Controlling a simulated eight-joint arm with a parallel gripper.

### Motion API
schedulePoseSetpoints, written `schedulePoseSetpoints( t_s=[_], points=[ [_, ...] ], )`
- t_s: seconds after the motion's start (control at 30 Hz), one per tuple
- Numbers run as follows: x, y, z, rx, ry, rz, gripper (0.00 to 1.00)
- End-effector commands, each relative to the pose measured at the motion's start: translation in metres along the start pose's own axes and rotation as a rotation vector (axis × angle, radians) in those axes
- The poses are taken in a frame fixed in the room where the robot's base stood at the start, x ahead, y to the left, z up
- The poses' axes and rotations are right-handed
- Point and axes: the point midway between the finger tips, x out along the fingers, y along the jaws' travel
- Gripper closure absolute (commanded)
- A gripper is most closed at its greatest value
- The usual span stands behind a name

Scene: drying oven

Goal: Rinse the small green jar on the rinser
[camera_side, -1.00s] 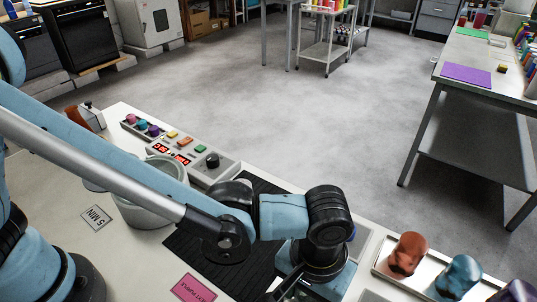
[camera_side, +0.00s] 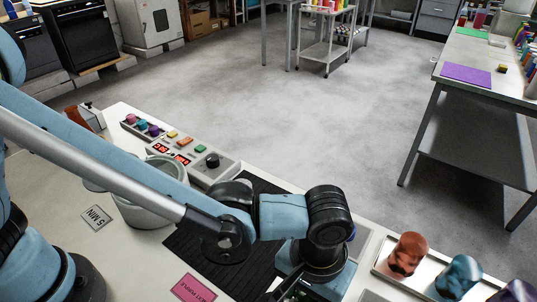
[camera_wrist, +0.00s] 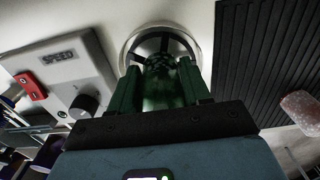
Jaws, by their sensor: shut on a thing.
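The small green jar (camera_wrist: 163,82) is between the fingers of my gripper (camera_wrist: 160,85) in the wrist view, and the gripper is shut on it. Beyond the jar is a round, pale-rimmed fixture with dark spokes, which looks like the rinser (camera_wrist: 131,42). The jar overlaps it in this view; I cannot tell whether they touch. In the side view my gripper (camera_side: 288,287) is at the bottom edge, mostly hidden by my wrist, and the jar cannot be made out there.
A black ribbed mat (camera_side: 215,255) lies under my arm. A control panel (camera_side: 215,176) with coloured buttons stands behind a pale bucket (camera_side: 145,212). A tray (camera_side: 385,268) with red, blue and purple lumpy pieces is at the lower right. A pink label (camera_side: 193,288) lies in front.

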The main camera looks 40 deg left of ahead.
Motion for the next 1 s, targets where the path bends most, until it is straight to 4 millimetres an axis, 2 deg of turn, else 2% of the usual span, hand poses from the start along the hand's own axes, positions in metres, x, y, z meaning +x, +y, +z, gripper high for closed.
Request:
schedulePoseSetpoints(
  t_s=[0.17,0.8,1.0],
  points=[
    [-0.002,0.0,0.0,0.0,0.0,0.0,0.81],
    [-0.035,0.0,0.0,0.0,0.0,0.0,0.81],
    [-0.039,0.0,0.0,0.0,0.0,0.0,0.81]
  ],
)
